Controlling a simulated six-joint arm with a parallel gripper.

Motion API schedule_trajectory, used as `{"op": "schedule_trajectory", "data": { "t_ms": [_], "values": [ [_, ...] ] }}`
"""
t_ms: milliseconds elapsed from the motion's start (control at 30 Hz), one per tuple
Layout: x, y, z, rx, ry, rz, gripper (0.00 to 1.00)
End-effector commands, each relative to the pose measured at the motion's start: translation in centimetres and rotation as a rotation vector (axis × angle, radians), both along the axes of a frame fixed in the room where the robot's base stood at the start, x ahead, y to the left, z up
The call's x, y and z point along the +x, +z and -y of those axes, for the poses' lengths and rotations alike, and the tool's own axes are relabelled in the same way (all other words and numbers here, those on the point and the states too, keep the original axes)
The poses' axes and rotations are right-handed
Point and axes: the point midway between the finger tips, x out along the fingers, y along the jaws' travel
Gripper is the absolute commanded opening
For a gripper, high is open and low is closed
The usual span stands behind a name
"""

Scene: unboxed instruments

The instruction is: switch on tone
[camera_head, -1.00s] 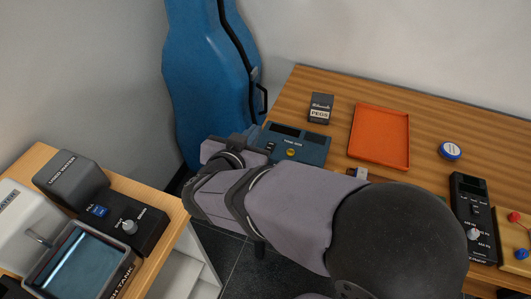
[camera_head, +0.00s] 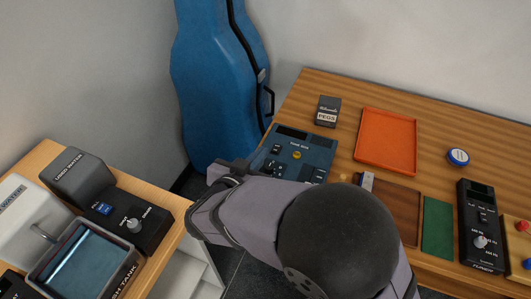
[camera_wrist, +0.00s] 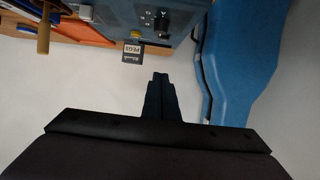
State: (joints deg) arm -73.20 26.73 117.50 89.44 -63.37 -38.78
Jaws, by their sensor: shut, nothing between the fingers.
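The blue tone box (camera_head: 318,158) sits at the left end of the wooden table in the head view. It has dark switches, a yellow round part and a dark strip along its back. My arm hides part of its front left. The box also shows upside down at the top of the wrist view (camera_wrist: 118,12), with dark knobs and a yellow part. My gripper (camera_wrist: 160,76) is shut and empty in the wrist view, with its fingertips pointing toward the box and apart from it. In the head view I cannot make out the fingertips. The switch position cannot be read.
A black PEGS box (camera_head: 328,111) and an orange tray (camera_head: 386,140) stand behind and right of the tone box. A blue instrument case (camera_head: 215,90) stands close to its left. A black device (camera_head: 480,225) is at the right. A second table holds a tank (camera_head: 80,255).

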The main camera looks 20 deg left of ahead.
Motion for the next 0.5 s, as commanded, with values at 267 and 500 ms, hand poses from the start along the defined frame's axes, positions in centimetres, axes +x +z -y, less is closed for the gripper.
{"op": "schedule_trajectory", "data": {
  "t_ms": [267,500],
  "values": [
    [3.3,-1.2,0.1,0.000,-0.004,-0.001,0.00],
    [7.4,-2.8,0.1,-0.001,-0.004,-0.001,0.00]
  ]
}}
